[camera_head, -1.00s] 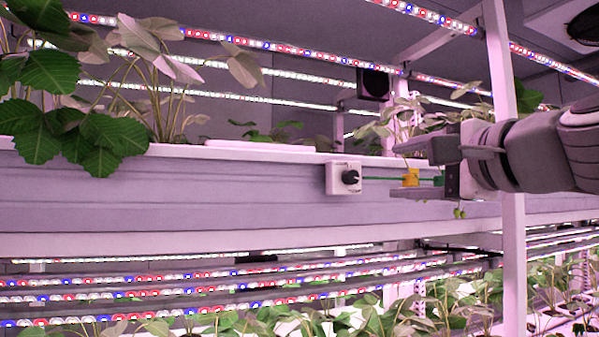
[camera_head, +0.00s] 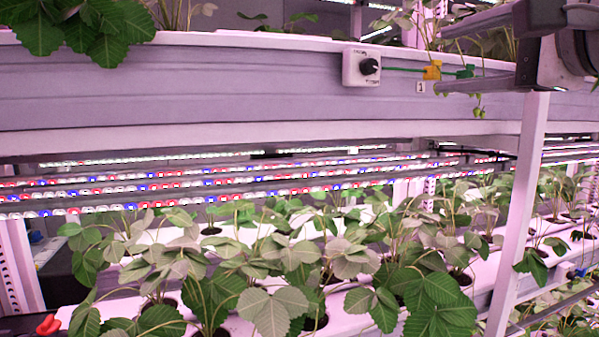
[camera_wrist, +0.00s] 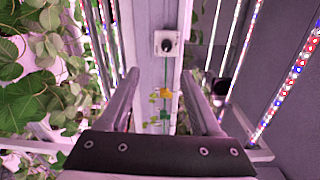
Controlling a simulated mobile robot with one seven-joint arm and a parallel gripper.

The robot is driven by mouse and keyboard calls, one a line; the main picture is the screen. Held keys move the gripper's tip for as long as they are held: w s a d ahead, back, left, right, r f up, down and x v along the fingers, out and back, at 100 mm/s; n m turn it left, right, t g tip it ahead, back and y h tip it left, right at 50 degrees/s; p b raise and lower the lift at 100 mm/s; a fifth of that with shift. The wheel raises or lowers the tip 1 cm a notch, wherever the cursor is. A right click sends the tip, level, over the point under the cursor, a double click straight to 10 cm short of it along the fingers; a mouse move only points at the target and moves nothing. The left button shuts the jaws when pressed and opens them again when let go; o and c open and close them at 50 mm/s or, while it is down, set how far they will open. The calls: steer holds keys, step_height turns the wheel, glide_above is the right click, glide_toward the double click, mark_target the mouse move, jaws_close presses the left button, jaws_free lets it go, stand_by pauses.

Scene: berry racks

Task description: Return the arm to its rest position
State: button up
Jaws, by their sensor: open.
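My gripper (camera_head: 478,52) is at the upper right of the head view, in front of the upper planting gutter (camera_head: 200,85). Its two fingers are apart and hold nothing. In the wrist view my gripper (camera_wrist: 168,88) also shows with its fingers spread. Between them in that picture lie a yellow valve (camera_wrist: 166,93) and a green tube. The yellow valve (camera_head: 432,70) sits on the gutter front in the head view, just left of my gripper, and appears clear of the fingers.
A white control box (camera_head: 361,68) with a black knob is fixed to the gutter. A white upright post (camera_head: 518,210) stands below my gripper. Strawberry plants (camera_head: 280,255) fill the lower rack under LED strips (camera_head: 250,178). A red handle (camera_head: 48,325) shows at lower left.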

steer(key=s+a+f+n+g+h, duration=0.1)
steer(key=a+f+n+g, duration=0.25)
steer(key=f, duration=0.75)
steer(key=a+f+n+g+h, duration=0.1)
steer(key=a+f+n+g, duration=0.2)
steer(key=f, duration=0.7)
steer(key=s+f+n+g+h, duration=0.1)
steer(key=s+f+n, duration=0.2)
steer(key=f, duration=0.3)
steer(key=s+d+f+n+g+h+p, duration=0.1)
steer(key=s+f+n+g, duration=0.1)
steer(key=f, duration=0.4)
steer(key=s+f+n+g+h, duration=0.1)
steer(key=s+f+n, duration=0.2)
steer(key=f, duration=0.3)
steer(key=shift+s+d+f+n+g, duration=0.2)
steer(key=shift+s+f+n+g, duration=0.15)
steer(key=shift+n, duration=0.1)
